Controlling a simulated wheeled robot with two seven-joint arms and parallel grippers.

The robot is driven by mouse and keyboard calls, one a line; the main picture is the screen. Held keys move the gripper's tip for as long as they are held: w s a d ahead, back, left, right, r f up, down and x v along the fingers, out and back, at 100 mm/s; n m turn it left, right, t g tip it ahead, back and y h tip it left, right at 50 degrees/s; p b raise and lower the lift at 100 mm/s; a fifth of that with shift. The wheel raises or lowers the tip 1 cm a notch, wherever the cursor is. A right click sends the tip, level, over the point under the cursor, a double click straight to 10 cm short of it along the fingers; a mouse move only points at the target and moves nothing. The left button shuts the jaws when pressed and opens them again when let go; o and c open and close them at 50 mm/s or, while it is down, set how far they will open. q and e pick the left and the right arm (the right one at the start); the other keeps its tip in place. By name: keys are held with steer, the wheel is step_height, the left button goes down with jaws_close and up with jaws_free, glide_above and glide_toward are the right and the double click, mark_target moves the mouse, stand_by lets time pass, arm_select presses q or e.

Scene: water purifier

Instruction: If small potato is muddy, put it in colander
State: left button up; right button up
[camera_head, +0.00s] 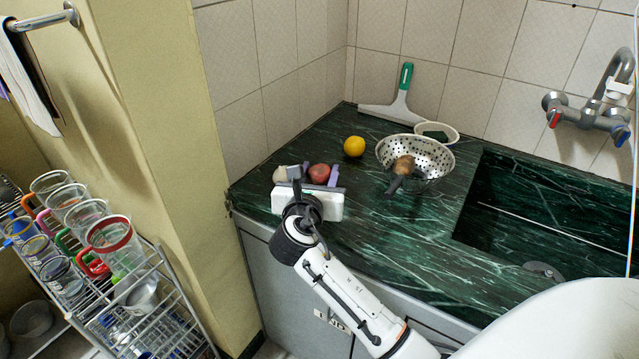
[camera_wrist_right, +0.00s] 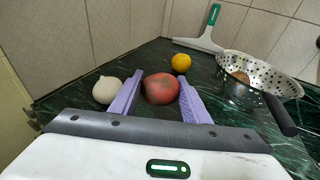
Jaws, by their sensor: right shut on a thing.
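The colander (camera_head: 437,158), metal with holes and a dark handle, stands on the green counter left of the sink. A brown, potato-like lump (camera_head: 403,165) lies in it. Both the colander (camera_wrist_right: 262,72) and the lump (camera_wrist_right: 240,76) show in the right wrist view. My right gripper (camera_head: 320,174) is at the counter's left part, its purple fingers on either side of a reddish round item (camera_wrist_right: 161,88) with darker patches. It is shut on that item, which appears at counter level. I cannot tell whether it is a potato or muddy. My left gripper is out of view.
A pale round item (camera_wrist_right: 107,90) sits just left of the fingers. A yellow fruit (camera_head: 354,146) is behind. A white bowl (camera_head: 450,130) and a green-handled squeegee (camera_head: 401,100) stand by the wall. The sink (camera_head: 550,210) is right; a glass rack (camera_head: 150,300) is lower left.

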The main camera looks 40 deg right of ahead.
mark_target(319, 167)
step_height(319, 167, up, 5)
steer(key=shift+r+p, duration=0.15)
steer(key=shift+p, duration=0.2)
